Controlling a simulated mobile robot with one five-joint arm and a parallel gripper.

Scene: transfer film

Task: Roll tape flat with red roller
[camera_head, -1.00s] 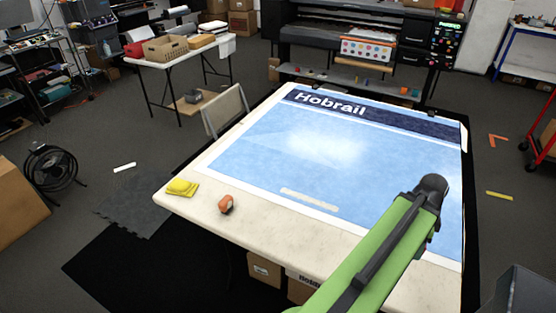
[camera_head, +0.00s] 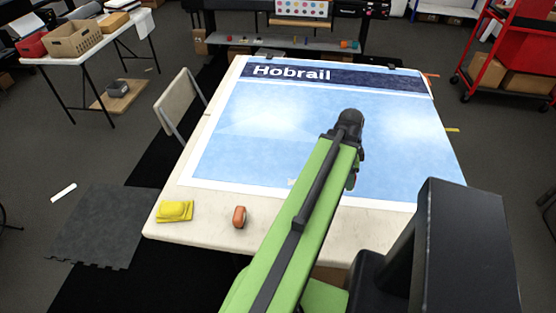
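A large blue printed sheet (camera_head: 262,155) headed "Hobrail" lies flat on the pale table (camera_head: 205,205). A small orange-red rounded object (camera_head: 239,217), perhaps the red roller, sits on the table's bare front strip; its exact kind is too small to tell. A bit of a pale strip, perhaps the tape (camera_head: 291,183), shows at the sheet's lower edge. My green arm hides the rest of it. My arm reaches over the sheet from the lower right. Dark parts at its far end, perhaps my gripper (camera_head: 352,178), show beside the arm above the sheet; the fingers are not clear.
A yellow folded cloth or pad (camera_head: 174,211) lies at the table's front left corner. A red cart (camera_head: 515,55) is at the back right. The floor left of the table has a grey mat (camera_head: 100,225).

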